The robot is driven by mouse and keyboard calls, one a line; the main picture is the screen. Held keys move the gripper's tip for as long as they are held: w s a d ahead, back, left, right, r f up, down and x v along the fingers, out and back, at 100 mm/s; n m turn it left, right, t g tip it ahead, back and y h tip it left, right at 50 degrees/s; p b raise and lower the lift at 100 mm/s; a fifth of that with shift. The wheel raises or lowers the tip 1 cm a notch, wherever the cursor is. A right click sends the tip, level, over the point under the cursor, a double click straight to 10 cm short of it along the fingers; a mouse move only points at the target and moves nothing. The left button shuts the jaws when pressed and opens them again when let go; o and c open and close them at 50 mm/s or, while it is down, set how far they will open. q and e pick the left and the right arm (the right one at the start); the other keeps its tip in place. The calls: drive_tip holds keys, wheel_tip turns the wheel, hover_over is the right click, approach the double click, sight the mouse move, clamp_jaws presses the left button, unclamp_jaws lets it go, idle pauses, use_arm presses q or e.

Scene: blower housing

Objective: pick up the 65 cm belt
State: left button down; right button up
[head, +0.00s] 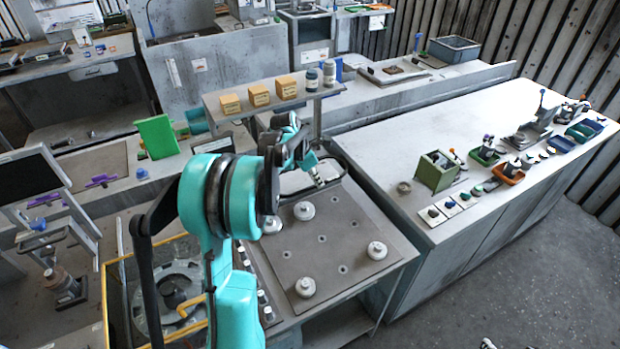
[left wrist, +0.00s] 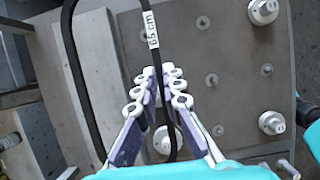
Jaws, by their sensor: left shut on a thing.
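The 65 cm belt is a thin black loop (left wrist: 68,45) with a white "65 cm" label (left wrist: 150,28) in the left wrist view. My left gripper (left wrist: 158,74) is shut on the strand with the label, just below that label. The other strand hangs to the left of the fingers. In the head view my left gripper (head: 308,158) is over the back of the grey board, and the belt's label (head: 318,176) shows beside it. My arm hides part of the loop.
The grey board (head: 335,225) carries several white pulleys, one at its right (head: 377,250). A raised shelf (head: 270,102) with yellow boxes (head: 259,95) stands behind. A long bench at the right holds a green box (head: 437,170) and small trays. The floor at lower right is clear.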

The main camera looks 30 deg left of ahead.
use_arm(q)
drive_tip(key=shift+r+p, duration=1.5)
drive_tip(key=shift+r, duration=0.9)
